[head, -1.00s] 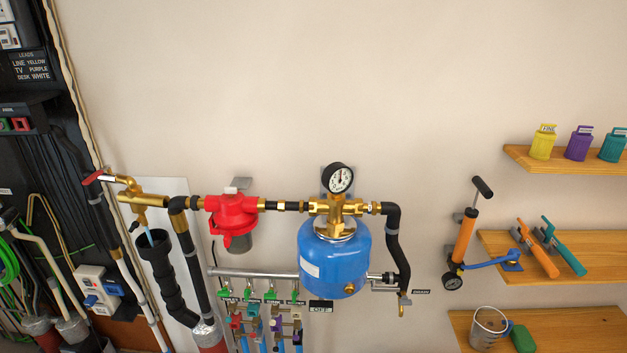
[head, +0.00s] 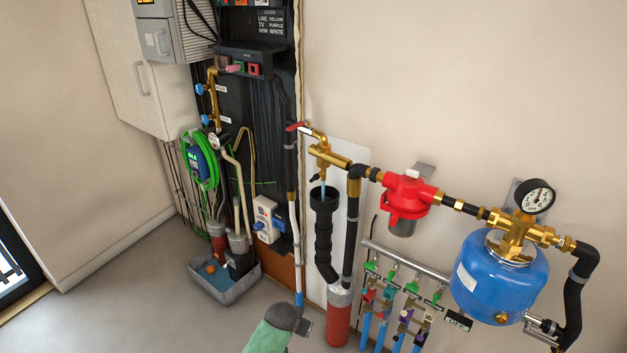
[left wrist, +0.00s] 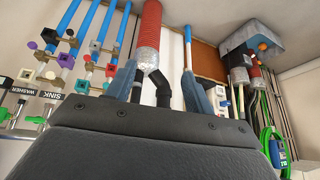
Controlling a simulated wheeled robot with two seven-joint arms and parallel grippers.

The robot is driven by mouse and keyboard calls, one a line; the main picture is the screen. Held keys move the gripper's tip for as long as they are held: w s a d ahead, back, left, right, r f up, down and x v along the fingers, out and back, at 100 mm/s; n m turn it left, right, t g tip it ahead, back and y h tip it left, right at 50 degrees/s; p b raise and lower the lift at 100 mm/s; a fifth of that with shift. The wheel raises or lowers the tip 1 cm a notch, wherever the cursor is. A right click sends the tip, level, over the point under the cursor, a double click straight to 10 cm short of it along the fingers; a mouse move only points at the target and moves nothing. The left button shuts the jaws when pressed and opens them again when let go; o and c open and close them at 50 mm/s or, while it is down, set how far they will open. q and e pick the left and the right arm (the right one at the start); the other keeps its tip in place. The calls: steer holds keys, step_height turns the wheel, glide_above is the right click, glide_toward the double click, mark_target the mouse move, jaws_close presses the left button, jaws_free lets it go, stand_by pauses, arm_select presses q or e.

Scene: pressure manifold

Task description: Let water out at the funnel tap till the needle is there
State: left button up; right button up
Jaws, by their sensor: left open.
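The brass funnel tap (head: 325,153) with its red lever (head: 298,127) is at the left end of the pipe run in the head view. A thin blue stream of water (head: 322,188) runs from its spout into the black funnel (head: 323,203). The pressure gauge (head: 537,196) sits above the blue tank (head: 497,280) at the right; its needle points roughly upward, too small to read exactly. My left arm enters at the bottom of the head view, below the tap and apart from it. My left gripper (left wrist: 159,68) is open and empty in the left wrist view. My right gripper is not in view.
A red filter housing (head: 407,192) hangs between tap and tank. Small valves on a grey manifold bar (head: 405,260) sit below. Black cable panel, green hose (head: 200,165) and grey tray (head: 225,287) stand left. The floor at the lower left is clear.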

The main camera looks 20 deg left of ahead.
arm_select(q)
steer(key=w+a+r+t, duration=0.2)
steer(key=w+a+r, duration=0.1)
steer(key=w+r, duration=0.85)
steer(key=n+t+h, duration=0.6)
steer(key=n+t, duration=0.2)
steer(key=t, duration=0.1)
glide_toward(312, 180)
steer(key=x, duration=0.4)
steer(key=shift+p+x, duration=0.55)
steer(key=shift+x, duration=0.25)
steer(key=p+x, duration=0.1)
steer(key=x, duration=0.3)
steer(key=shift+a+r, duration=0.1)
steer(key=shift+w+d, duration=0.2)
steer(key=shift+w, duration=0.4)
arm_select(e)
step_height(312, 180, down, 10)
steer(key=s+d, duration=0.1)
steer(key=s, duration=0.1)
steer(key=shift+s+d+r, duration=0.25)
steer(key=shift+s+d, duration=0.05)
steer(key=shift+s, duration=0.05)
arm_select(q)
steer(key=shift+c, duration=0.4)
steer(key=c, duration=0.9)
